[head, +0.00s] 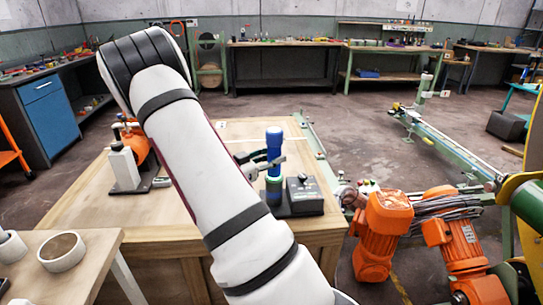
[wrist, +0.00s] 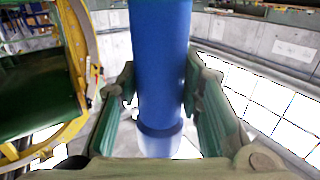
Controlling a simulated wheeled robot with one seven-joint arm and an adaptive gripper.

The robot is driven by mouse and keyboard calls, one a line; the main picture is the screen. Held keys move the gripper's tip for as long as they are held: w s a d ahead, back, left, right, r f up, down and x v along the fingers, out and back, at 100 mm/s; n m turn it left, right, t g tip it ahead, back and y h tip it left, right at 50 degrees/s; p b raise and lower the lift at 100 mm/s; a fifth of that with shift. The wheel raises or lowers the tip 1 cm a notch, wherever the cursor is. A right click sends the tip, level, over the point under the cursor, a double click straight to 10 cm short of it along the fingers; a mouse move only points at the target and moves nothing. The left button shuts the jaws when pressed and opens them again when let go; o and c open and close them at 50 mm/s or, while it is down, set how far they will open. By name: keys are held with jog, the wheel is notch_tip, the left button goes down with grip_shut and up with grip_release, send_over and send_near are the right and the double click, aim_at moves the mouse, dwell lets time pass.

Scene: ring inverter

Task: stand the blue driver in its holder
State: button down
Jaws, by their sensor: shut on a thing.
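The blue driver (head: 274,143) stands upright above the table. It also fills the middle of the wrist view (wrist: 160,70), where a darker collar and a paler end show below. My gripper (head: 265,162) is shut on it from the left, with one green finger on each side of the driver in the wrist view. The holder (head: 274,191), a dark and green round piece, is directly below the driver in the head view. I cannot tell whether the driver's lower end is inside it or just above it.
A dark box with a knob (head: 305,195) stands close to the right of the holder on the wooden table (head: 83,203). A white block (head: 124,168) and an orange object (head: 137,142) are at the left. Orange motors (head: 388,215) are beyond the right edge.

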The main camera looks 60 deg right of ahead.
jog(key=shift+f, duration=0.25)
dwell(0.7)
jog(key=c, duration=1)
grip_release()
jog(key=shift+c, duration=0.2)
jog(key=shift+f, duration=0.1)
jog(key=v, duration=1.2)
jog(key=shift+w, duration=0.1)
